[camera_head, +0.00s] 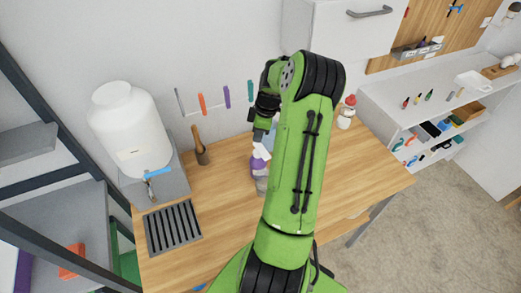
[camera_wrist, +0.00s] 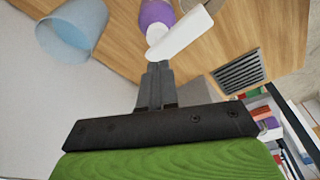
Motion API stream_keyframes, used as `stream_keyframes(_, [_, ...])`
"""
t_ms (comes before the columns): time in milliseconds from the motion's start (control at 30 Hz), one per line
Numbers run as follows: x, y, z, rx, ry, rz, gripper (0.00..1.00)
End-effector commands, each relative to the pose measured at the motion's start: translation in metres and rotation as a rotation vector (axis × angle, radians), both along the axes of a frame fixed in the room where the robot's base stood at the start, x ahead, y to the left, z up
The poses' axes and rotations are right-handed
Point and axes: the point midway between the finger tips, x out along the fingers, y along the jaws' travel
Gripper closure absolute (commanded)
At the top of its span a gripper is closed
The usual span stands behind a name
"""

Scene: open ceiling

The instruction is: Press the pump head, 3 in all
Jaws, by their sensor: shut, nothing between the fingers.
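A bottle with a purple body (camera_head: 257,166) and a white pump head (camera_head: 263,152) stands on the wooden table, partly hidden behind my green arm in the head view. In the wrist view the white pump head (camera_wrist: 180,36) sticks out to the right in front of the purple part (camera_wrist: 154,13). My gripper (camera_wrist: 158,66) is shut and empty, with its tips close to the base of the pump head. I cannot tell whether they touch it. In the head view my gripper is mostly hidden by the arm.
A translucent blue cup (camera_wrist: 82,28) stands beside the bottle. A large white dispenser (camera_head: 130,130) with a blue tap and a slotted drain (camera_head: 173,228) are on the left. The table's right part is clear.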

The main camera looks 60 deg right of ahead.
Motion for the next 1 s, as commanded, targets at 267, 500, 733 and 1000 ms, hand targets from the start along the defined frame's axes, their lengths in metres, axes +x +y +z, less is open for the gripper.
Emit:
stream_keyframes(267, [0.000,0.000,-0.011,0.000,0.001,-0.001,1.00])
stream_keyframes(500, [0.000,0.000,-0.020,0.000,0.000,0.000,1.00])
stream_keyframes(733, [0.000,0.000,-0.028,0.001,0.000,0.000,1.00])
stream_keyframes(1000, [0.000,0.000,-0.034,0.001,0.002,-0.001,1.00])
